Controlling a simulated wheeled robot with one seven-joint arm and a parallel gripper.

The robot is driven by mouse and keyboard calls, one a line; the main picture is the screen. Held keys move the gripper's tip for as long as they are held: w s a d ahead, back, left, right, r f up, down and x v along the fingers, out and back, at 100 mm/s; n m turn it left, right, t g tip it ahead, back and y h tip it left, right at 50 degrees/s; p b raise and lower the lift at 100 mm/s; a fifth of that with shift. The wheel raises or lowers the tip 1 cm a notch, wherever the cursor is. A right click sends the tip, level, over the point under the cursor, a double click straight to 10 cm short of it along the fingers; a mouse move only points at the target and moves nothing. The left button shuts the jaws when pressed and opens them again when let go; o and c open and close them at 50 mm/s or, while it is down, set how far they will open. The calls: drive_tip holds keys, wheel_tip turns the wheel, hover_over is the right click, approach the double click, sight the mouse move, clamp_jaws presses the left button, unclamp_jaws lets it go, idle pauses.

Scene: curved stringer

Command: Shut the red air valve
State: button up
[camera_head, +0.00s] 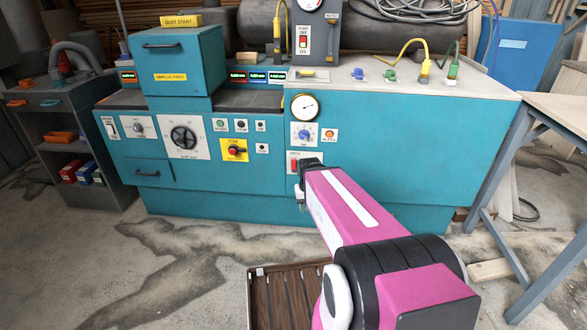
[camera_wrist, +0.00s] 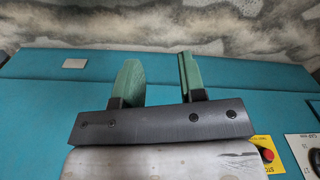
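I cannot make out a thing that is clearly a red air valve. A red switch (camera_head: 293,165) sits on a white plate on the teal front panel, partly behind my arm. My gripper (camera_wrist: 159,78) is open and empty in the wrist view, its two green fingers apart in front of the teal panel. In the head view my arm mostly hides it.
The teal bench (camera_head: 200,205) carries dials, buttons and a yellow-plated red stop knob (camera_head: 234,150). A gauge (camera_head: 305,107) sits above my gripper. A table with grey legs (camera_head: 505,170) stands at right, a dark cart (camera_head: 65,125) at left.

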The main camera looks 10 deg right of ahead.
drive_tip(key=shift+w, duration=0.15)
drive_tip(key=c, duration=0.5)
drive_tip(key=shift+w+f, duration=0.25)
drive_tip(key=shift+w, duration=0.05)
clamp_jaws()
drive_tip(key=w+a+f+n+t+h, duration=0.1)
drive_tip(key=w+f+n+h, duration=0.1)
drive_tip(key=w+h, duration=0.45)
drive_tip(key=w+a+f+n+t+h, duration=0.1)
drive_tip(key=w+a+f+h, duration=0.15)
drive_tip(key=w, duration=0.65)
drive_tip(key=w+a+r+n+t+h, duration=0.2)
drive_tip(key=w+a+t+h, duration=0.4)
drive_tip(key=w+a, duration=0.6)
drive_tip(key=shift+a+r+n+t+h, duration=0.25)
drive_tip(key=shift+a+n+t+h, duration=0.05)
drive_tip(key=shift+a+n+t, duration=0.2)
drive_tip(key=shift+w, duration=0.1)
